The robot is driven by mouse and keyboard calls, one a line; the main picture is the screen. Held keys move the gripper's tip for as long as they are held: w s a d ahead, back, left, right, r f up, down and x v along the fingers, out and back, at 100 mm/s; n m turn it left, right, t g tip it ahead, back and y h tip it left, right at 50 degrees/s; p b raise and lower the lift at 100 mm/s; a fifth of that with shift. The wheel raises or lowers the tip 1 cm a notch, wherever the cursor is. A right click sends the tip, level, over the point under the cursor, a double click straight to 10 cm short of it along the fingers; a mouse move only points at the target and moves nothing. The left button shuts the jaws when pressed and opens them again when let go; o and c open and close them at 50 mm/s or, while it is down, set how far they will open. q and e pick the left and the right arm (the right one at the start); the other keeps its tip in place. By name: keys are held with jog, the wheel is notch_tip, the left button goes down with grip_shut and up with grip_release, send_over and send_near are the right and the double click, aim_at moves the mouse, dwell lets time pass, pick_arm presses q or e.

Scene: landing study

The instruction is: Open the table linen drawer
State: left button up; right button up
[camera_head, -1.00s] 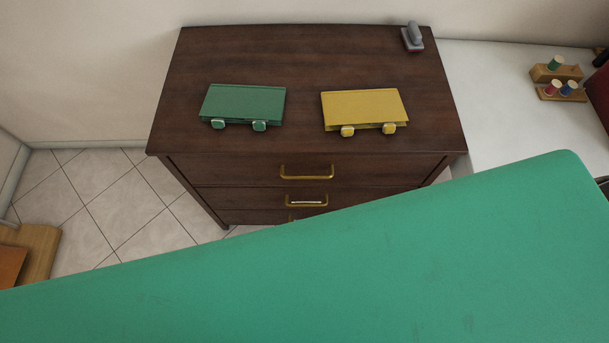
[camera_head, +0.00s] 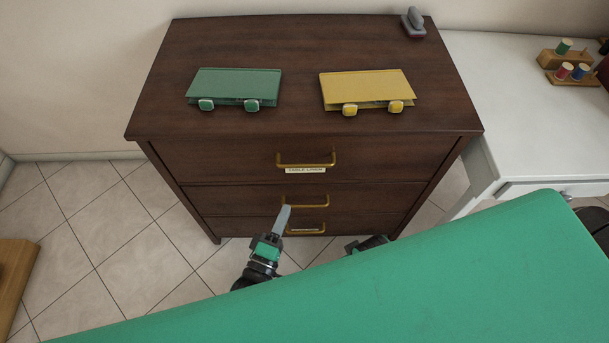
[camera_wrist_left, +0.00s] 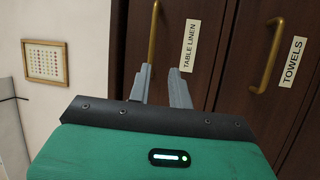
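The table linen drawer (camera_head: 230,160) is the top drawer of a dark wooden chest and looks shut. Its brass handle (camera_head: 306,164) has a white "TABLE LINEN" label (camera_head: 306,170) just below it. In the left wrist view the handle (camera_wrist_left: 153,35) and label (camera_wrist_left: 190,45) appear turned sideways, just beyond my fingertips. My left gripper (camera_head: 286,208) is open and empty, in front of the second drawer and below the top handle in the head view. Its two fingers (camera_wrist_left: 160,69) show apart in the wrist view. A dark part of my right arm (camera_head: 368,243) shows; its fingers are not clear.
The towels drawer handle (camera_head: 305,200) is below. Green (camera_head: 235,85) and yellow (camera_head: 367,88) binder-like objects and a stamp-like item (camera_head: 413,22) lie on the chest top. A white desk (camera_head: 530,110) with thread spools (camera_head: 563,72) stands right.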

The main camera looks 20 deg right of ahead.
aim_at(306, 164)
pick_arm(q)
jog(key=x, duration=0.4)
jog(key=r+x, duration=0.1)
jog(key=x, duration=0.9)
jog(key=shift+s+r, duration=0.2)
jog(key=shift+s, duration=0.05)
grip_shut()
